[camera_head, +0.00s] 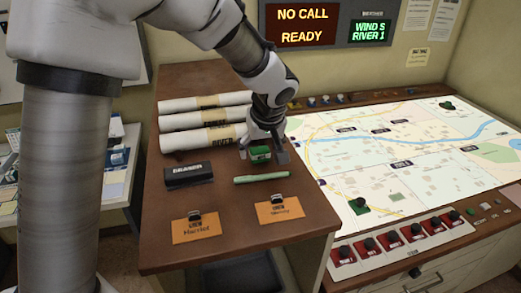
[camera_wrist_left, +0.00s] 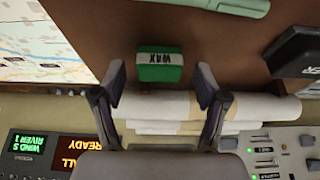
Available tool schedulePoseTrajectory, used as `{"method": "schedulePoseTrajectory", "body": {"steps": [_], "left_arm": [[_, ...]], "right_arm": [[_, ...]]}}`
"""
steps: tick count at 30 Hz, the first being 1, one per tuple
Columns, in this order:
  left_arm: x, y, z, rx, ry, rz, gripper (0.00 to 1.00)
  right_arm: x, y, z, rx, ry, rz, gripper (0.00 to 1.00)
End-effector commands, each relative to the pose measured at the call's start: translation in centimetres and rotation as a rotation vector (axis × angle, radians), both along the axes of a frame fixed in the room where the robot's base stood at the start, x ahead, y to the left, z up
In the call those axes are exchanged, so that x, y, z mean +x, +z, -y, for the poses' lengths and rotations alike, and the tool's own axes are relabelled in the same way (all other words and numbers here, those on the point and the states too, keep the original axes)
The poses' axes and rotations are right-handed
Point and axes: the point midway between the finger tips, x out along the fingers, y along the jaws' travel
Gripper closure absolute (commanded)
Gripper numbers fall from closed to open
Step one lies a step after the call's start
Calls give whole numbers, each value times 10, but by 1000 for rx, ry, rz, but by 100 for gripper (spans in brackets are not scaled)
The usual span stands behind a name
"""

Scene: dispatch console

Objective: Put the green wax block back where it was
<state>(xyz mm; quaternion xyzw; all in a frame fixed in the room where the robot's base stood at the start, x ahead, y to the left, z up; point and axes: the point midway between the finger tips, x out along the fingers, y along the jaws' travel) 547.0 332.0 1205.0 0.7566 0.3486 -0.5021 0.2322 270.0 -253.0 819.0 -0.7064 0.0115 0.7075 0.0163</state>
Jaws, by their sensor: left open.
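The green wax block (camera_head: 259,154) lies on the brown wooden top, to the right of the rolled maps. My left gripper (camera_head: 264,155) is above and around the block in the head view, pointing down. In the left wrist view the block (camera_wrist_left: 160,66), with a dark WAX label, sits between and just beyond the two spread fingertips of my left gripper (camera_wrist_left: 160,78). Gaps show on both sides of it, so the fingers are not closed on it. My right gripper is in neither view.
Rolled maps (camera_head: 204,121) lie left of the block.

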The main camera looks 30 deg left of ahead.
Motion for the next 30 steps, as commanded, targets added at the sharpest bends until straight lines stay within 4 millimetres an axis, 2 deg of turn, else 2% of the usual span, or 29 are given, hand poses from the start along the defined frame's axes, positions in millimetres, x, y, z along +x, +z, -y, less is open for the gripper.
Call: {"method": "schedulePoseTrajectory", "body": {"steps": [9,13,18,30], "left_arm": [[-19,70,23,1,-1,6,27],[-25,92,29,1,0,4,27],[-28,102,33,0,-1,0,27],[-28,101,33,-1,-1,-1,27]], "right_arm": [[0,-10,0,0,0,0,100],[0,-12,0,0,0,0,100],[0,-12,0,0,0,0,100],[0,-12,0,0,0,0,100]]}}
